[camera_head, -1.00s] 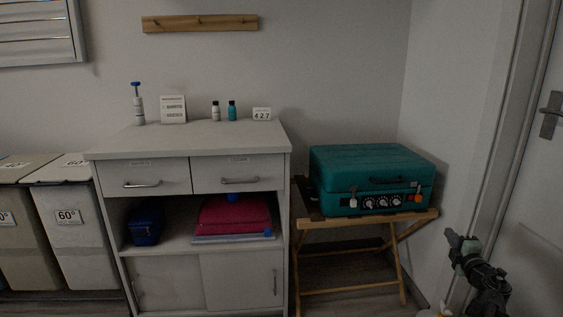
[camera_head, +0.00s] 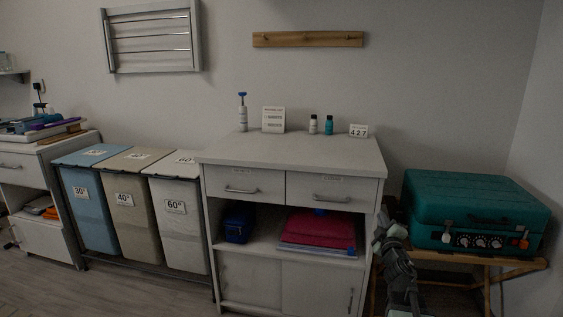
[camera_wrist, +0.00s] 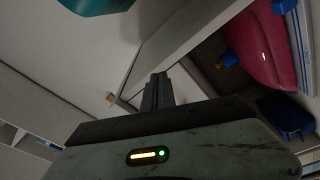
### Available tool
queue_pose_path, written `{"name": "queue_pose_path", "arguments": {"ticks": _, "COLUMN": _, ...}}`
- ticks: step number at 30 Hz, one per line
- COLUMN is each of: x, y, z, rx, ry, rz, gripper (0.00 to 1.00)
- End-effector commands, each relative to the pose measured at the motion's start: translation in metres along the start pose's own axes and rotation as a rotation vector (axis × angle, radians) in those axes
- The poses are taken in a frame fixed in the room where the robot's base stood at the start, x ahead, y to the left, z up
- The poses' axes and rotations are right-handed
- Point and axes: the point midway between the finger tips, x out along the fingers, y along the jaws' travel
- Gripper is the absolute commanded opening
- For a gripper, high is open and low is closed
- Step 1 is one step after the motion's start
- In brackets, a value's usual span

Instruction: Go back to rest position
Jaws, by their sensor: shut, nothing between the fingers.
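My gripper (camera_head: 388,222) shows in the head view in front of the right edge of the white cabinet (camera_head: 290,153), raised and left of the teal case. In the wrist view my gripper (camera_wrist: 157,88) has its dark fingers together with nothing between them. The cabinet shelf with the folded red cloth (camera_wrist: 254,42) and a dark blue item (camera_wrist: 287,117) lies to the right of the fingers in that view. The fingers look apart from the cabinet, but the exact gap cannot be told.
The teal case (camera_head: 476,213) stands on a wooden folding stand (camera_head: 517,266) close by my arm. Several laundry bins, including the 60° bin (camera_head: 178,225), stand left of the cabinet. Open floor (camera_head: 120,291) lies at the front left.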

Motion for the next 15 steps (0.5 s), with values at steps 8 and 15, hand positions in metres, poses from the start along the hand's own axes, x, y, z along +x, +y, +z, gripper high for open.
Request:
{"name": "queue_pose_path", "arguments": {"ticks": 8, "x": -0.08, "y": -0.18, "z": -0.068, "rx": 0.53, "ry": -0.617, "rz": -0.409, "gripper": 0.0}}
{"name": "queue_pose_path", "arguments": {"ticks": 15, "x": -0.198, "y": -0.257, "z": -0.057, "rx": 0.679, "ry": -1.073, "rz": -0.761, "gripper": 0.0}}
